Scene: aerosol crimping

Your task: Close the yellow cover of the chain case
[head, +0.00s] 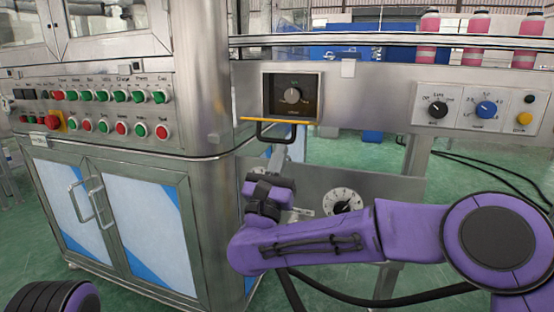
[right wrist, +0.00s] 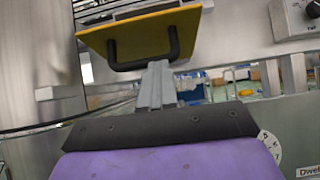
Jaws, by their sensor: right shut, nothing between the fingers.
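The yellow cover (head: 262,120) of the chain case (head: 318,95) is open in the head view. It sticks out nearly level from the lower edge of the square opening, seen almost edge-on. Its black handle (head: 276,139) hangs below it. In the right wrist view the underside of the cover (right wrist: 140,30) and the handle (right wrist: 145,64) show above my fingers. My right gripper (right wrist: 158,68) is shut and empty, pointing up, its fingertips at the handle bar; whether they touch it I cannot tell. My left gripper is out of view.
Left stands a steel cabinet with a button panel (head: 95,108). Right is a knob panel (head: 480,107), with pink bottles (head: 476,30) above. A white dial (head: 343,201) is below, near my right arm.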

